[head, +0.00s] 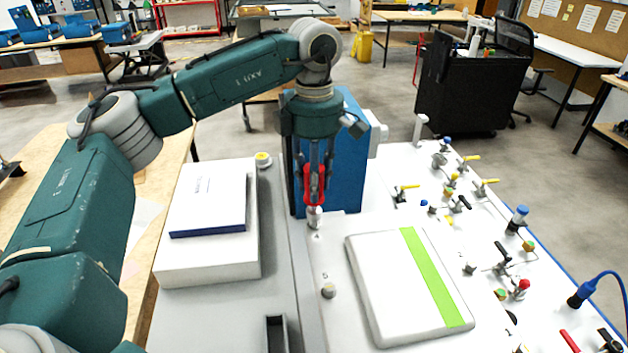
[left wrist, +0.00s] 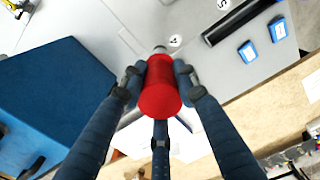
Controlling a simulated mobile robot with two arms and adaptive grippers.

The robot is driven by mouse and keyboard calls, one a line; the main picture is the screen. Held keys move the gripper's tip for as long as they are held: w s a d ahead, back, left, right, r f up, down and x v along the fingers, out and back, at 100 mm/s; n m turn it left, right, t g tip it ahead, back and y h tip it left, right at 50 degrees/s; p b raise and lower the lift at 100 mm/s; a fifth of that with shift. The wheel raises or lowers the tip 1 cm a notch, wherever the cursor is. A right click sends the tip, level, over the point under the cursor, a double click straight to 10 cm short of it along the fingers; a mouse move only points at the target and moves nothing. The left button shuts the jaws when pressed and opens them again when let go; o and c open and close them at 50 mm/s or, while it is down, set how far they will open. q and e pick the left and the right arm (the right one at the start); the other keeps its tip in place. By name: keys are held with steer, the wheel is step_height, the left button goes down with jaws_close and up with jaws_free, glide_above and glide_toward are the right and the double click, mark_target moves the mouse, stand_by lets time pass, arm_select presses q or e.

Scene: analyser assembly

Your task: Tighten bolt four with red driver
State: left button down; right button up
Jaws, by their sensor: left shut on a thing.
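My left gripper (head: 314,190) points down over the workbench and is shut on the red driver (head: 314,178). In the left wrist view the fingers close around the driver's red body (left wrist: 161,88), which points away from the camera. A light metal end shows below the red body in the head view. The driver's far end sits close to a label marked 4 (left wrist: 175,40) on the grey surface. The bolt is mostly hidden behind the driver, so I cannot tell whether they touch. My right gripper is not in view.
A blue box (head: 345,150) stands directly behind the left gripper. A white case with a green stripe (head: 398,285) lies to the right in front. A white box (head: 208,205) is on the left. Several valves and knobs cover the right side of the bench.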

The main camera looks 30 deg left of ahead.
arm_select(q)
steer(key=shift+f+b, duration=0.3)
steer(key=shift+f, duration=0.15)
steer(key=shift+f+b, duration=0.35)
steer(key=shift+f, duration=0.15)
stand_by(0.4)
steer(key=c, duration=1.9)
jaws_free()
jaws_close()
steer(key=m+p, duration=0.1)
steer(key=m, duration=1.1)
steer(key=shift+p, duration=0.4)
steer(key=m, duration=0.5)
steer(key=shift+o, duration=0.8)
jaws_free()
steer(key=shift+m, duration=0.7)
steer(key=o, duration=0.3)
